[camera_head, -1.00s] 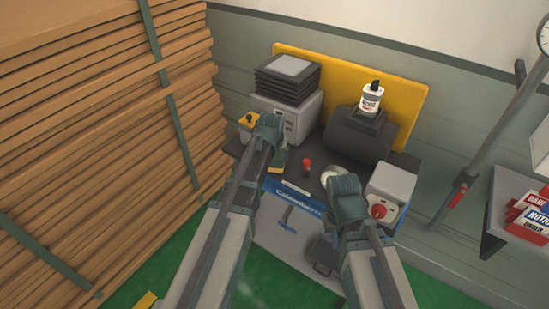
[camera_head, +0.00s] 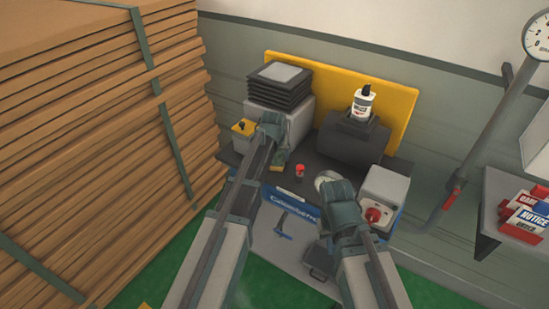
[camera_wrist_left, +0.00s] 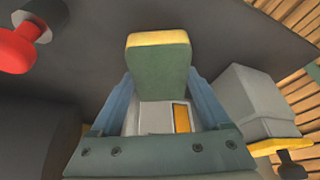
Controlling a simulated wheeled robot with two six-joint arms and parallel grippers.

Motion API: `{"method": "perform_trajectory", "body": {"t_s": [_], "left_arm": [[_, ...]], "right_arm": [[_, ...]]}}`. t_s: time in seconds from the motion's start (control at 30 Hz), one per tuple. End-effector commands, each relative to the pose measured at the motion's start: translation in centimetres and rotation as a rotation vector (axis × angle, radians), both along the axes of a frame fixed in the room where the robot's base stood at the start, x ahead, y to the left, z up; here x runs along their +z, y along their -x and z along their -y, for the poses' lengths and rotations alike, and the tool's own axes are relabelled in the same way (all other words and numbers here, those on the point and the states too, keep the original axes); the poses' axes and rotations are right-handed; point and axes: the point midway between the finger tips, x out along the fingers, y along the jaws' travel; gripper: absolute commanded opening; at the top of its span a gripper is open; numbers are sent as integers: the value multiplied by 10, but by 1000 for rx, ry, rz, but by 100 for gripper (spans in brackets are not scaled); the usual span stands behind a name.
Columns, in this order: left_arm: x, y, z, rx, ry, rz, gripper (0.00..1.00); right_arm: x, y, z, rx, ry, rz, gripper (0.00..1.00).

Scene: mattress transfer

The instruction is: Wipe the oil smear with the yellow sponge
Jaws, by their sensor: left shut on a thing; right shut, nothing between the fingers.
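The sponge (camera_wrist_left: 158,72), green with a yellow layer along its far edge, sits between the fingers of my left gripper (camera_wrist_left: 158,105) in the left wrist view. In the head view, the sponge (camera_head: 278,166) shows small just below my left gripper (camera_head: 272,140), over the dark bench top (camera_head: 316,186). My right gripper (camera_head: 337,195) is shut and empty over the bench's front right part, beside a pale round thing (camera_head: 325,178). I cannot make out the oil smear in either view; part of the bench top is hidden by my arms.
A small red-topped object (camera_head: 300,170) stands mid-bench. A grey box with black trays (camera_head: 281,82) is at back left, a dark block with a white bottle (camera_head: 361,104) at back right. A switch box with a red knob (camera_head: 373,215) stands at right. Stacked planks (camera_head: 90,130) fill the left.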

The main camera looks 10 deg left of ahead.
Motion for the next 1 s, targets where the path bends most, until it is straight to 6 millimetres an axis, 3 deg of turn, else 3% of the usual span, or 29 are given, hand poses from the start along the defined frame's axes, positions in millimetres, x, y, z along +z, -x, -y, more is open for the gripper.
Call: {"method": "perform_trajectory", "body": {"t_s": [0.03,0.1,0.13,0.17,0.57,1.0], "left_arm": [[1,-13,6,-4,6,13,28],[1,-18,8,-5,8,16,12],[1,-19,9,-6,8,16,11],[1,-19,9,-6,8,16,1],[-2,-19,11,-8,11,16,0],[-1,16,-1,-5,10,9,0]], "right_arm": [[0,0,0,0,0,0,0],[0,0,0,0,0,0,0],[0,0,0,0,0,0,0],[0,0,0,0,0,0,0],[-3,0,0,0,0,0,0],[-1,0,0,0,0,0,0]]}}
